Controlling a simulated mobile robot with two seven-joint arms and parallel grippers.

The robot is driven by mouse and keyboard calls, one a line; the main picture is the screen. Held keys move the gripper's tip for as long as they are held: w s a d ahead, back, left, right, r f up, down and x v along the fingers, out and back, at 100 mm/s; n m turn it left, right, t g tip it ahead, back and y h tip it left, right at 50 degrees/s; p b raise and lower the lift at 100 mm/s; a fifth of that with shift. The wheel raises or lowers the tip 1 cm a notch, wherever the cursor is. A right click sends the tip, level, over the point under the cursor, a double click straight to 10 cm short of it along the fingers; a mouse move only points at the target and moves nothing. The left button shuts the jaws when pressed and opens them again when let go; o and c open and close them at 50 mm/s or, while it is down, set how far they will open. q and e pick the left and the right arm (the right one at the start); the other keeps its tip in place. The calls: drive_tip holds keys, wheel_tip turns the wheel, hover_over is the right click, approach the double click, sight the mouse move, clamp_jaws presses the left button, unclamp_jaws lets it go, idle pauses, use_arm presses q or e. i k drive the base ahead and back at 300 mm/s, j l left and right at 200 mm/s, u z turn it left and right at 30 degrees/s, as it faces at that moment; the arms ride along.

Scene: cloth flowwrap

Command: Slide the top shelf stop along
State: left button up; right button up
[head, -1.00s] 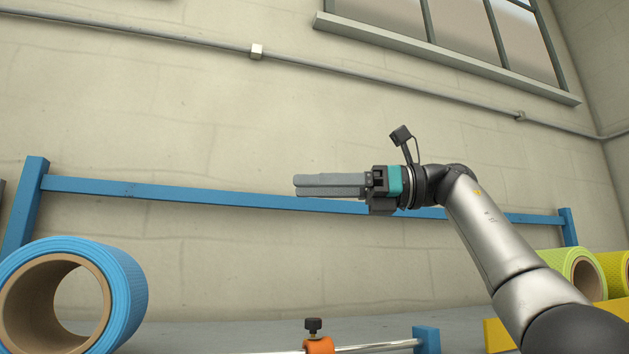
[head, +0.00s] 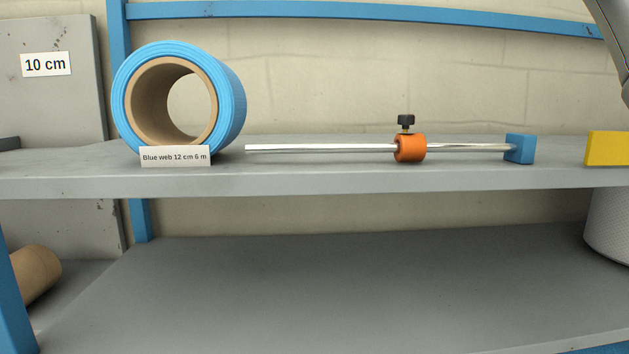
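The shelf stop is an orange collar (head: 410,149) with a black knob (head: 406,122) on top. It sits around a shiny metal rod (head: 320,148) that lies along the top shelf (head: 330,177). The collar is a little right of the rod's middle. The rod's right end meets a blue block (head: 519,149); its left end is free, near the blue roll. Part of my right arm shows at the top right edge, but its gripper is out of view. My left gripper is not in view.
A blue roll (head: 238,100) with a cardboard core stands left of the rod, behind a label (head: 175,157) reading "Blue web 12 cm 6 m". A yellow block (head: 608,148) is at the right. A blue rail (head: 350,14) runs behind. The lower shelf (head: 330,290) is mostly bare.

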sight(413, 145)
drive_tip(key=k, duration=0.95)
